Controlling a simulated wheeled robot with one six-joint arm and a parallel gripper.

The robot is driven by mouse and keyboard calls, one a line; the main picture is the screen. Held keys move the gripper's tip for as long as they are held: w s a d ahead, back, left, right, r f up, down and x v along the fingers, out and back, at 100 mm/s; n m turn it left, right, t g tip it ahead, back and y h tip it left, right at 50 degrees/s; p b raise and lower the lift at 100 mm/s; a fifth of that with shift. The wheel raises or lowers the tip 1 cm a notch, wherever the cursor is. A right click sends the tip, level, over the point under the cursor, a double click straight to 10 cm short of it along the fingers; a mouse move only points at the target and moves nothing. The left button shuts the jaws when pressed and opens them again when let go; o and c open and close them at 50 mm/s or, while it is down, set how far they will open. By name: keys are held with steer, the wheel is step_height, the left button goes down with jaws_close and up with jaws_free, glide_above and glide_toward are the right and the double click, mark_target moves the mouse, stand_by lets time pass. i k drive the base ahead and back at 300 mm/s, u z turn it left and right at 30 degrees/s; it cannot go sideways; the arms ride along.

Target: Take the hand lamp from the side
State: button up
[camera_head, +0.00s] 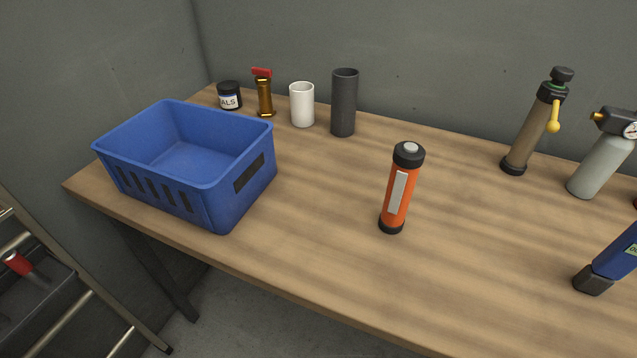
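The hand lamp (398,190) looks to be the orange cylinder with black ends and a pale strip down its side. It stands upright on the wooden table (310,222), right of the middle of the head view. Nothing touches it. My gripper does not show in this view.
An empty blue crate (247,198) stands on the left. Behind are a small black jar (229,95), a brass valve (264,97), a white cup (302,105) and a dark cylinder (344,103). Several tools stand on the right. Table around the lamp is clear.

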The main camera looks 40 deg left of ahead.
mark_target(404, 173)
steer(key=u, duration=1.9)
steer(key=k, duration=0.35)
steer(key=z, duration=1.2)
